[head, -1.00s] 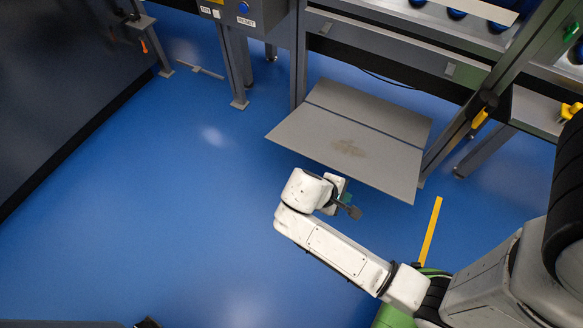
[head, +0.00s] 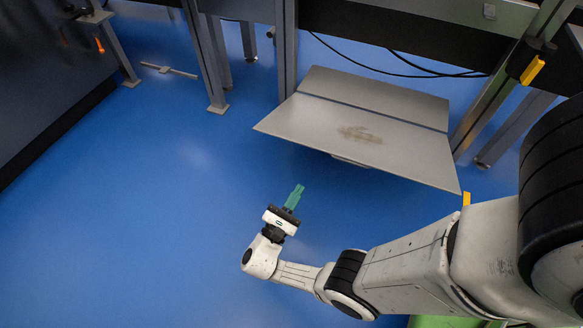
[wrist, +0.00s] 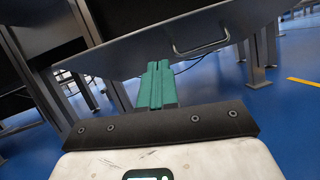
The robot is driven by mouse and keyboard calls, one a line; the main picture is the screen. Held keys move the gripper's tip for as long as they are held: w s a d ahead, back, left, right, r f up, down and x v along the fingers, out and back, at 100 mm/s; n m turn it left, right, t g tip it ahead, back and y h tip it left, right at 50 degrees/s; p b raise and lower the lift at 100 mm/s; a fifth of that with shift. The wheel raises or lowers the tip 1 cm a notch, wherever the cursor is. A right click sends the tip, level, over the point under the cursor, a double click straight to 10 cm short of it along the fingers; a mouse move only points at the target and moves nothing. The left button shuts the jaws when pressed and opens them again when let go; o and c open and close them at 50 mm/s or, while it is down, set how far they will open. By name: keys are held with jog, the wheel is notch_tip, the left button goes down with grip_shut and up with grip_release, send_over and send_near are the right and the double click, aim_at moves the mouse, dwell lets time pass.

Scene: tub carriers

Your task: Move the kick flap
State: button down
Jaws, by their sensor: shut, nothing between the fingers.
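The kick flap (head: 390,150) is a wide grey panel with a brown scuffed patch, low under the machine frame and sticking out over the blue floor. In the wrist view its underside (wrist: 145,48) shows, with a thin metal handle (wrist: 201,46) near its edge. My gripper (head: 296,194) has green fingers that are shut and empty. It is in front of the flap's near left edge, apart from it in the head view. In the wrist view the fingers (wrist: 156,84) point towards the flap, left of the handle.
Grey frame legs (head: 206,60) stand left of the flap, and a slanted post (head: 500,85) with a yellow handle (head: 532,70) stands right. Black cables hang behind. A dark cabinet (head: 45,80) is at the far left. The blue floor (head: 130,220) between is clear.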

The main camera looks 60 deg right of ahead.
notch_tip(320, 180, down, 3)
jog(key=w+a+n+t+b, duration=0.1)
jog(key=w+n+t+b, duration=0.1)
jog(key=w+n+t, duration=0.1)
jog(key=t+h, duration=0.1)
send_near(303, 143)
jog(key=d, duration=0.5)
jog(key=shift+w+d+r+n, duration=0.2)
jog(key=shift+r, duration=0.2)
jog(key=shift+w+d+r+n, duration=0.2)
jog(key=shift+r, duration=0.2)
jog(key=r+p, duration=0.1)
jog(key=p, duration=0.1)
jog(key=r+y+p, duration=0.1)
jog(key=p, duration=0.2)
jog(key=shift+w+d+r+y, duration=0.1)
jog(key=shift+d+r+y, duration=0.2)
jog(key=shift+d+r, duration=0.1)
jog(key=shift+g, duration=0.3)
jog(key=shift+f, duration=0.1)
